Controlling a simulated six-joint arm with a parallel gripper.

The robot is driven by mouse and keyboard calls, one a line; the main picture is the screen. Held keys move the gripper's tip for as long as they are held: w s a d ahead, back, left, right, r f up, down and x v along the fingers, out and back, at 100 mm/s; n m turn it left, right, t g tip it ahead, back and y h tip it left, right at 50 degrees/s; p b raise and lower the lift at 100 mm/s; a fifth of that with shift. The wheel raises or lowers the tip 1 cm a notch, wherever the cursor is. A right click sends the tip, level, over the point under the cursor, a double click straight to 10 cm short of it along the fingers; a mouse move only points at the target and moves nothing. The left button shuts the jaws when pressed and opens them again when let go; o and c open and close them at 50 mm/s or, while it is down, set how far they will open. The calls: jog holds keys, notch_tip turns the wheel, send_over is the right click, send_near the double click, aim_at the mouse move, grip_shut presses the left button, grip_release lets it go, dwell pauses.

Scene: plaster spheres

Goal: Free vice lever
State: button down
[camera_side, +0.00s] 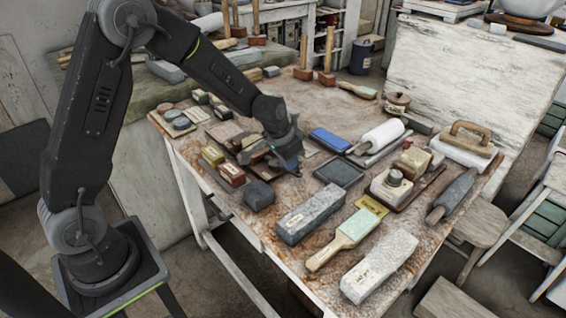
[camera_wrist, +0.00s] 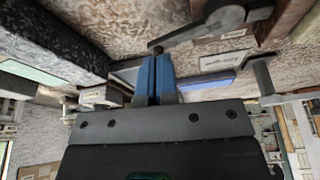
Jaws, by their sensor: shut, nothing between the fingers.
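My gripper (camera_side: 291,167) is low over the middle of the worktable, pointing down, in the side view. In the wrist view its two blue fingers (camera_wrist: 156,72) are pressed together with nothing between them. A dark grey metal lever (camera_wrist: 190,34) runs from the upper right to a small round end just beyond the fingertips. I cannot tell whether the fingers touch it. The lever's thicker hub (camera_wrist: 226,18) sits near a brown wooden block with a pale label. In the side view my gripper and wrist hide the lever, and the vice cannot be made out clearly.
The worktable (camera_side: 258,228) is crowded. A dark block (camera_side: 259,194) and long grey stone (camera_side: 310,213) lie in front of my gripper. A dark tray (camera_side: 339,172) and a blue-topped block (camera_side: 330,139) lie to its right. Open tabletop (camera_side: 310,97) shows behind it.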

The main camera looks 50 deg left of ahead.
jog(key=w+n+y, duration=0.1)
jog(key=n, duration=0.1)
jog(key=shift+w+n, duration=0.4)
jog(key=n, duration=0.1)
jog(key=w+n, duration=0.1)
jog(key=shift+w+a+n+y, duration=0.25)
jog(key=shift+n+y, duration=0.05)
jog(key=shift+n, duration=0.1)
jog(key=w+n, duration=0.1)
jog(key=a+n+y, duration=0.1)
jog(key=n, duration=0.1)
jog(key=shift+w+n+g, duration=0.3)
jog(key=shift+w+g, duration=0.05)
jog(key=shift+g, duration=0.05)
jog(key=shift+w+a+f, duration=0.1)
jog(key=shift+w+a, duration=0.1)
jog(key=shift+a, duration=0.1)
jog(key=s+d, duration=0.1)
jog(key=s+d+r, duration=0.1)
jog(key=s, duration=0.1)
jog(key=shift+s+d+r, duration=0.1)
jog(key=shift+d, duration=0.25)
jog(key=v, duration=0.9)
jog(key=shift+r, duration=0.3)
